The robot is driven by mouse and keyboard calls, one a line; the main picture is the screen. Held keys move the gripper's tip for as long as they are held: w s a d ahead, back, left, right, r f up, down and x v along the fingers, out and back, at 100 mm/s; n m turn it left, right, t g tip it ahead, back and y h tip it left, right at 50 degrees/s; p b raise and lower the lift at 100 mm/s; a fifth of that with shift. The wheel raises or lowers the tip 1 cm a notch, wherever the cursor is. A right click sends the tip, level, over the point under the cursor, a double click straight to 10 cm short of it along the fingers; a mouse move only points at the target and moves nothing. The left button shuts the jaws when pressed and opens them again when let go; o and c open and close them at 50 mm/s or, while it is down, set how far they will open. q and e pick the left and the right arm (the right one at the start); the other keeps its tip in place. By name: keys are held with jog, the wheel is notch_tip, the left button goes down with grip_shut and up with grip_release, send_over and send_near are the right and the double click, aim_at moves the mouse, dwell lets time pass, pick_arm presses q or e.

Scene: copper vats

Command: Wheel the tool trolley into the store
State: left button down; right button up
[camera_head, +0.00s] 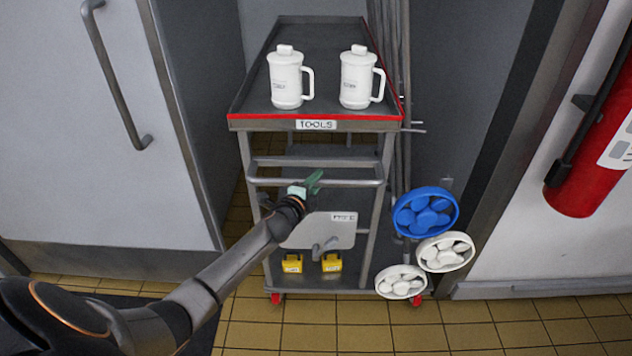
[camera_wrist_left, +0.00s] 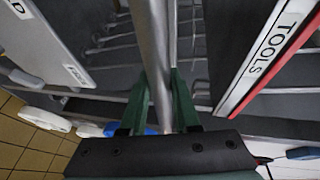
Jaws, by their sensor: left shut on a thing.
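The grey tool trolley (camera_head: 336,124) stands upright in the store opening, its red-edged front toward me. Its TOOLS label also shows in the left wrist view (camera_wrist_left: 268,50). Two white lidded jugs (camera_head: 286,82) (camera_head: 357,80) stand on its top tray. Its push bar (camera_head: 345,183) crosses the front below the tray. In the left wrist view the bar passes between the green fingers (camera_wrist_left: 160,100). Red castors (camera_head: 277,298) touch the floor. My right gripper is out of view.
A pale door (camera_head: 90,130) with a long handle is at left. Blue (camera_head: 425,212) and white (camera_head: 446,251) round items with lobed middles sit beside the trolley's right side. Yellow items (camera_head: 332,262) are on its low shelf. A red extinguisher (camera_head: 590,160) hangs at right. Front floor tiles look clear.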

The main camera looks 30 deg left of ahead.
pick_arm(q)
jog(key=c, duration=0.7)
grip_release()
jog(key=shift+o, duration=0.2)
jog(key=shift+s, duration=0.1)
jog(key=p+v, duration=0.1)
jog(key=v, duration=1.1)
jog(key=shift+s, duration=0.15)
